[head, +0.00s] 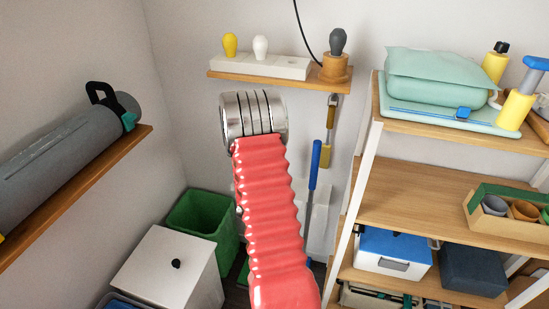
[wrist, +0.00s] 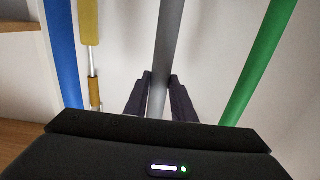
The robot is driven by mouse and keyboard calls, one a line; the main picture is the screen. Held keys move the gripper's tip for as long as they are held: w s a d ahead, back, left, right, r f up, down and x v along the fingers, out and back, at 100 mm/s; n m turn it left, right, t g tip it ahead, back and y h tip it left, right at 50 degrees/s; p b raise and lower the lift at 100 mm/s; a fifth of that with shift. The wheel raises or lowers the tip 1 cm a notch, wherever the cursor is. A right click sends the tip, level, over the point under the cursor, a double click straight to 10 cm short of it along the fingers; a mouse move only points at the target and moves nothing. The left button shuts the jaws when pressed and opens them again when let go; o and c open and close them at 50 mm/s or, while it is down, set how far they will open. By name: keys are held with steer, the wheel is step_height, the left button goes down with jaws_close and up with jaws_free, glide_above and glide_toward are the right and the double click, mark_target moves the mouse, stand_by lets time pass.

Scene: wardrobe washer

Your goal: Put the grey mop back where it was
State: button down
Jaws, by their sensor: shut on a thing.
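In the wrist view, the grey mop's handle (wrist: 168,42) runs upright through the middle of the picture. My gripper (wrist: 159,82) has its two dark fingers on either side of it, shut on the handle. Only part of the handle shows; the mop's lower end is hidden behind my gripper body. In the head view, my red arm covers the middle, and I cannot make out the gripper or the grey mop there.
A blue handle (wrist: 61,50) and a yellow tool (wrist: 90,25) stand left of the grey handle, a green handle (wrist: 258,65) right. A wall shelf (head: 290,79) is above. A shelving unit (head: 430,200) stands right; a green bin (head: 205,216) and white box (head: 165,268) are lower left.

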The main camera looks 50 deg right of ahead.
steer(key=shift+f, duration=0.2)
stand_by(0.5)
steer(key=c, duration=1.1)
jaws_free()
steer(key=shift+f, duration=0.2)
steer(key=v, duration=1.3)
steer(key=shift+a, duration=0.4)
steer(key=shift+s+f, duration=0.1)
